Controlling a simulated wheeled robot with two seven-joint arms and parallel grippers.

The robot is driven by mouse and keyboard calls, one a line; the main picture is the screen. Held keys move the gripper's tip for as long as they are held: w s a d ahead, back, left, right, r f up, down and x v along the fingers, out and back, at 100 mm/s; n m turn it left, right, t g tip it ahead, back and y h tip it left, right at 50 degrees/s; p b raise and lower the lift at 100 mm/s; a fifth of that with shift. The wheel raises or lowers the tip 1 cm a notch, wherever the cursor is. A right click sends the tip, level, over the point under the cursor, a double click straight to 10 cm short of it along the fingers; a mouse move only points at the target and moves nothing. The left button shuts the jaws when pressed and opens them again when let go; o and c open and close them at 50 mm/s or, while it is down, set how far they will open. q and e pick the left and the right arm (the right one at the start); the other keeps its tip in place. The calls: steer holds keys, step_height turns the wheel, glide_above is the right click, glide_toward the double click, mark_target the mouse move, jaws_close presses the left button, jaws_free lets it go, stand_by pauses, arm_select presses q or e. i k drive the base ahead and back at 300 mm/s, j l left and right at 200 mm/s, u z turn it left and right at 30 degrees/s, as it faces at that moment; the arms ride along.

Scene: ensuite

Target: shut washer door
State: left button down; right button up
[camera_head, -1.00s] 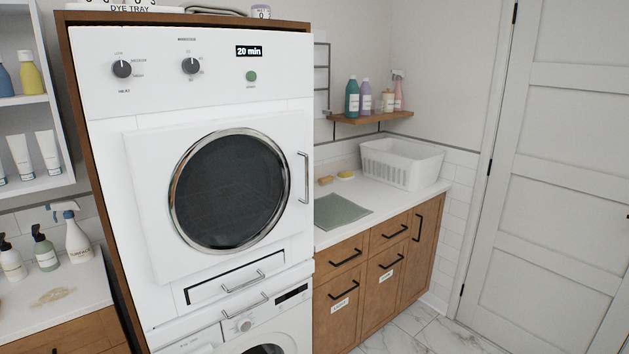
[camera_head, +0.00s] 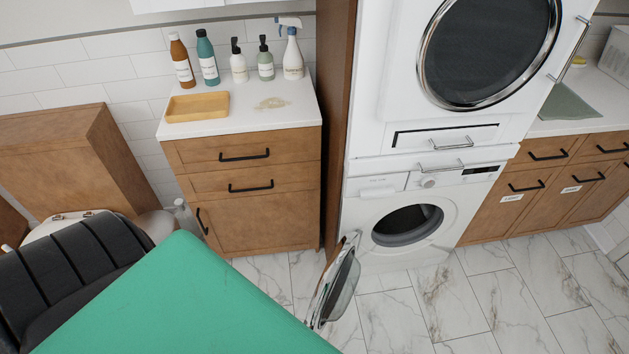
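The washer (camera_head: 367,232) is the white lower machine, under the dryer. Its round door (camera_head: 336,281) stands open, swung out to the left of the dark drum opening (camera_head: 407,224) over the marble floor. The door's hinge side is at the left of the opening. Neither of my grippers is in view.
The dryer (camera_head: 400,110) sits above with its round door shut. A wooden cabinet (camera_head: 245,193) with bottles and a tray (camera_head: 197,107) stands left of the washer. A green surface (camera_head: 185,300) fills the lower left foreground, beside a black ribbed object (camera_head: 75,270). Marble floor (camera_head: 460,290) is clear at right.

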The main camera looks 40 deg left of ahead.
mark_target(330, 286)
steer(key=j+z, duration=0.1)
steer(key=j, duration=0.35)
steer(key=k+j+z, duration=0.1)
steer(key=j, duration=0.35)
steer(key=k+j+z, duration=0.1)
steer(key=j, duration=0.3)
steer(key=k+j+z, duration=0.1)
steer(key=j, duration=0.35)
steer(key=k+j+z, duration=0.1)
steer(key=j, duration=0.3)
steer(key=k, duration=0.05)
